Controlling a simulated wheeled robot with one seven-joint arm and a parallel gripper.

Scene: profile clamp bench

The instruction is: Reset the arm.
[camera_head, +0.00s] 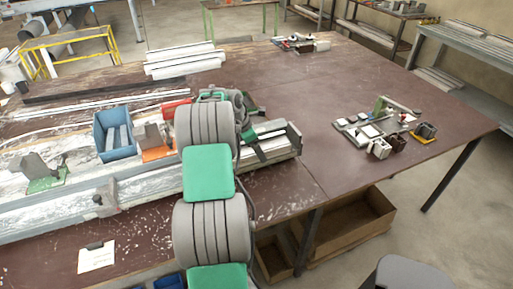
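My arm (208,174), grey and ribbed with green panels, rises through the middle of the head view, over the front edge of the workbench (330,85). Its far end is near the clamp bed, among dark and green parts that I cannot tell apart. I cannot make out my gripper or its fingers. They seem hidden behind the arm, so I cannot see whether anything is held.
Left of my arm lie a blue bin (114,135), long pale profiles (60,222), a grey block on a green plate (42,172) and a white paper (96,257). Small fixtures (375,130) stand at the right. The bench's middle right is clear. A wooden crate (345,225) is underneath.

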